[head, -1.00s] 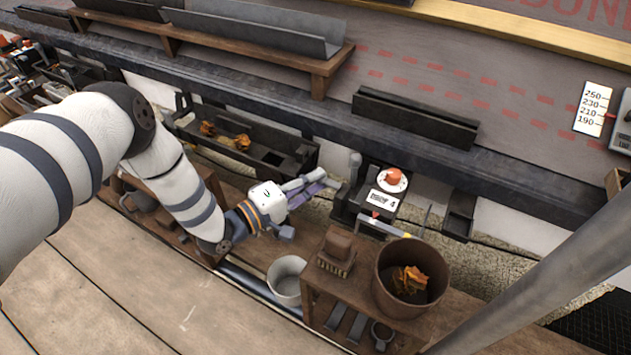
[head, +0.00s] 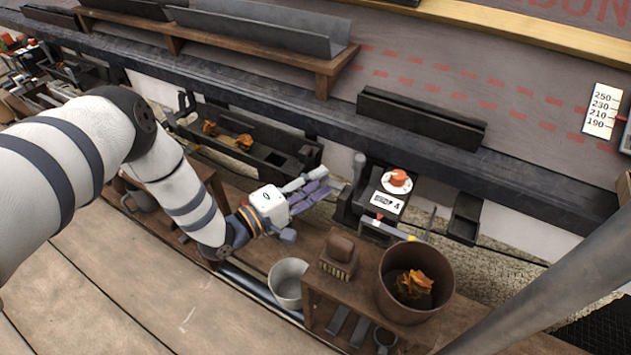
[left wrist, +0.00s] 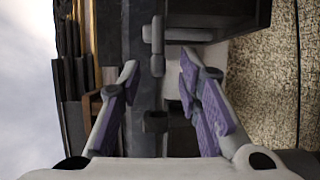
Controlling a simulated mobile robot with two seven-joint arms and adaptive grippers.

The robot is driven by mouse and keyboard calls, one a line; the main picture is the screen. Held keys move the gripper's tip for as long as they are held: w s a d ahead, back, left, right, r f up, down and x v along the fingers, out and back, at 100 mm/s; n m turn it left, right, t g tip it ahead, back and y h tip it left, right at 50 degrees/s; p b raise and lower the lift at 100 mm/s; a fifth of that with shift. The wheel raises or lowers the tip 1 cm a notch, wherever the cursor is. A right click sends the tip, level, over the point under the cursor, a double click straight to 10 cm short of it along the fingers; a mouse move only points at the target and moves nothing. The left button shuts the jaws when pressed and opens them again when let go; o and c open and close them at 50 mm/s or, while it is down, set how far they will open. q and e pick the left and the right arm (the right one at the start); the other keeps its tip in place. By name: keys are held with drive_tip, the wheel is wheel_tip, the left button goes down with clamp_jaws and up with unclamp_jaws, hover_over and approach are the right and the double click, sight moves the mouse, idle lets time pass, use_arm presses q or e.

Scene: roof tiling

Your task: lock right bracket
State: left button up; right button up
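A grey upright lever (head: 359,167), apparently part of the right bracket, stands just right of the gutter piece's (head: 285,139) right end, beside a dark box with a red knob (head: 398,178). My left gripper (head: 327,181) is open and empty just left of this lever, with its purple finger pads spread. In the left wrist view, the open fingers (left wrist: 159,68) flank a grey lever-like part (left wrist: 157,45) that lies ahead between the tips; I cannot tell whether they touch it. Whether the bracket is locked cannot be told. My right gripper is not in view.
Below on a small wooden stand are a brush (head: 339,256) and a brown bucket with leaves (head: 440,285). A metal pail (head: 289,283) stands left of it. Leaves (head: 243,142) lie in the gutter piece. A grey pole (head: 560,270) crosses the right side.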

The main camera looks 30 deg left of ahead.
use_arm(q)
drive_tip(key=v, duration=1.2)
